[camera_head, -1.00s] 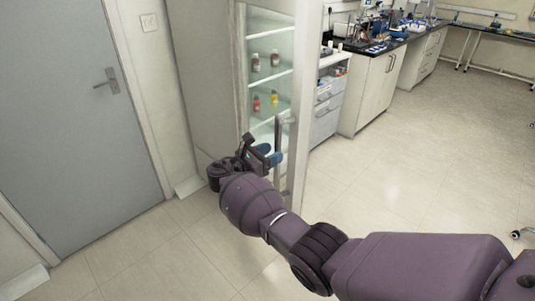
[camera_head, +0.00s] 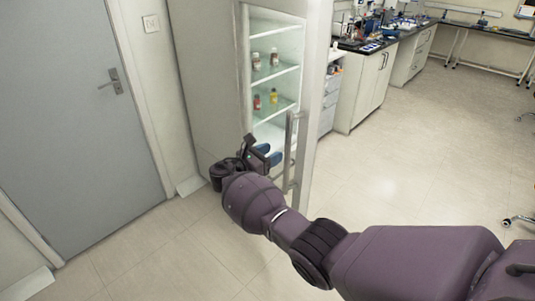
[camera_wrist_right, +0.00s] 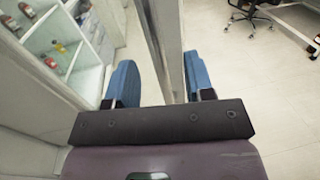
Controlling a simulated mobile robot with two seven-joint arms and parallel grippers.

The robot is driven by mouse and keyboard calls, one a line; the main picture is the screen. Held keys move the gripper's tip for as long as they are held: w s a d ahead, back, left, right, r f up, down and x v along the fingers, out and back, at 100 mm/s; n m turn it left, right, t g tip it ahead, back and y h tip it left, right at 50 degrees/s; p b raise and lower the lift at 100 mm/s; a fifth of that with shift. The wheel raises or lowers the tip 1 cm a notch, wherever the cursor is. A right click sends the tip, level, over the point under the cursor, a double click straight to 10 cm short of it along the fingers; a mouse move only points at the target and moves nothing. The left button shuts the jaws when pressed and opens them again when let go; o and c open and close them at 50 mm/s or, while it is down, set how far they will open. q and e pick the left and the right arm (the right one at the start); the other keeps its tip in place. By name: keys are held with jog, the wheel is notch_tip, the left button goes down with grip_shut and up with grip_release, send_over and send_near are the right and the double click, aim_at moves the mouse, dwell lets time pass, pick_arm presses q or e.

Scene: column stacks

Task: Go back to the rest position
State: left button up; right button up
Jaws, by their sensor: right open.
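My right gripper (camera_head: 269,154) is open, with two blue fingers, in front of the lower part of an open glass-fronted cabinet. No object is seen held in it. The cabinet door (camera_head: 315,95) stands open on the right side, and its vertical metal handle (camera_head: 291,150) is just right of the fingertips. In the right wrist view the open fingers (camera_wrist_right: 160,83) show with the door edge and handle bar (camera_wrist_right: 155,45) in the picture between them; whether they touch cannot be told. My left gripper is not in view.
Small bottles (camera_head: 265,60) stand on the cabinet shelves (camera_head: 275,75). A closed grey door (camera_head: 75,110) is on the left. Lab benches (camera_head: 365,90) with equipment run along the back. A chair (camera_wrist_right: 250,12) shows in the wrist view.

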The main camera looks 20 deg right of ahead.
jog(key=shift+s+a, duration=0.1)
jog(key=shift+a, duration=0.25)
dwell(0.4)
